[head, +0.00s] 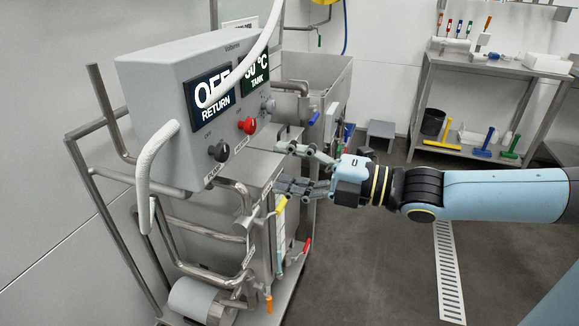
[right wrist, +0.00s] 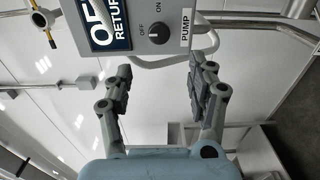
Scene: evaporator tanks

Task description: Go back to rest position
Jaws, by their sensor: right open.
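My right gripper (head: 292,168) reaches in from the right in the head view. It is open and empty, with its fingers in front of the control box (head: 150,80) and above the tank frame's pipes. In the right wrist view, the two fingers (right wrist: 160,90) stand apart, with the black pump knob (right wrist: 160,33) beyond them near the top. In the head view, the pump knob (head: 218,151) and a red knob (head: 247,125) sit on the box's front; the fingers look apart from both. My left gripper is not in view.
A steel tank (head: 325,75) stands behind the control box. A steel shelf (head: 480,66) with brushes stands at the back right. The floor (head: 375,260) in front is clear, with a drain grate (head: 448,270).

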